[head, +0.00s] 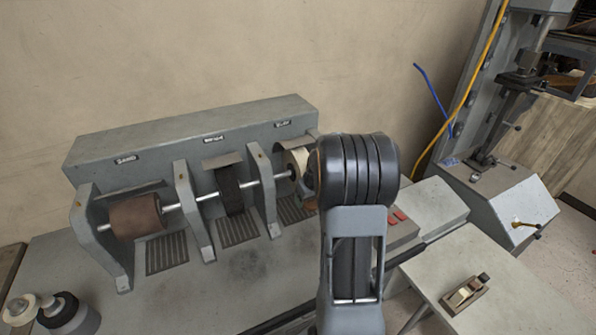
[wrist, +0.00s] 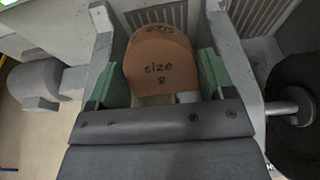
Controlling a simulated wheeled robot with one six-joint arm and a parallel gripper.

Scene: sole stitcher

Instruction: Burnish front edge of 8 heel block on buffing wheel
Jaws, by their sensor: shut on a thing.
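The heel block (wrist: 160,68) is brown, rounded at its far end and marked "size 8" in the wrist view. My gripper (wrist: 164,80) is shut on it, with a green-padded finger at each side. The buffing wheel, a cream wheel (head: 297,162) at the right end of the grey finishing machine (head: 200,133), is partly hidden behind my arm. I cannot tell whether the block touches any wheel.
A brown drum (head: 136,217) and a dark brush wheel (head: 230,190) share the shaft, between grey upright brackets (head: 194,212). Slotted grilles (head: 167,253) lie below. Red buttons (head: 398,215) are right of my arm. A small wood-and-metal tool (head: 465,295) lies on the right table (head: 510,305).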

